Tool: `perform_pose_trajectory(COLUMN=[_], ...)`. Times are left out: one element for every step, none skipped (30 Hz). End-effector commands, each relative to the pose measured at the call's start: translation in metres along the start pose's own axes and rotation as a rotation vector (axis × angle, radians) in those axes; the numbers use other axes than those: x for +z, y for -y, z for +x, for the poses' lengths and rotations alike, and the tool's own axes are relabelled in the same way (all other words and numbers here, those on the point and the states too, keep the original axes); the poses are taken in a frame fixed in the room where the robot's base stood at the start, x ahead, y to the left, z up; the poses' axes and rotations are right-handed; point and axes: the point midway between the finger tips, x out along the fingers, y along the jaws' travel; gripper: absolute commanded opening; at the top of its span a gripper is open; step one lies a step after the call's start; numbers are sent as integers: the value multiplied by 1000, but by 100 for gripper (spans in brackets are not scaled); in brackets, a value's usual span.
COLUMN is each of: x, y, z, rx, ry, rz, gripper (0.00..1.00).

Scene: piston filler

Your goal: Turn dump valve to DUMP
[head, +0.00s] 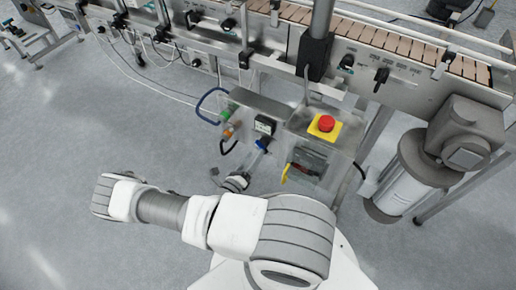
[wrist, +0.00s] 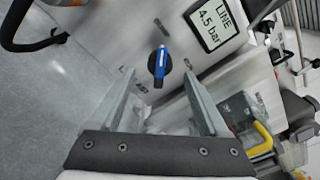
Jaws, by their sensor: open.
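The dump valve has a blue lever on a dark round base (wrist: 160,62), set in a pale panel in the wrist view. Its lever lies roughly up and down in that picture. Small marks beside the knob are too small to read. In the head view the blue lever (head: 262,145) shows below the small display. My gripper (wrist: 157,75) is open, with one finger on each side of the lever's line. The fingers point at the panel, and nothing is held. I cannot tell whether they touch the lever.
A display (wrist: 214,22) reading "LINE 4.5 bar" sits right of the valve. A yellow handle (wrist: 262,136) is at the lower right. A red stop button (head: 326,123) tops the neighbouring box. Dark hoses loop at the left, and a conveyor (head: 390,40) runs behind.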

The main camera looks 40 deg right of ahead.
Motion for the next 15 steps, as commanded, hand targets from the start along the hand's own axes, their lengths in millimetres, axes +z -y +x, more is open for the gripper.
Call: perform_pose_trajectory(x=[3, 2, 2, 2, 2, 2, 2, 2, 1, 2, 1, 1, 1, 1, 1], y=[1, 1, 0, 0, 1, 0, 0, 0, 0, 0, 0, 0, 0, 0, 0], z=[-14, -21, -31, -39, -46, -57, -64, -71, -80, -86, -92, -100, -105, -109, -114], rx=[4, 5, 4, 5, 4, 5, 3, 4, 4, 4, 4, 3, 3, 3, 2], ry=[2, 1, 1, 2, 1, 1, 2, 2, 1, 2, 1, 1, 1, 1, 1], rz=[1, 1, 1, 0, 0, 1, 1, 1, 0, 1, 1, 1, 1, 1, 1], gripper=[78, 78, 78, 78, 78, 78, 78, 78, 78, 78, 78, 78, 78, 78, 78])
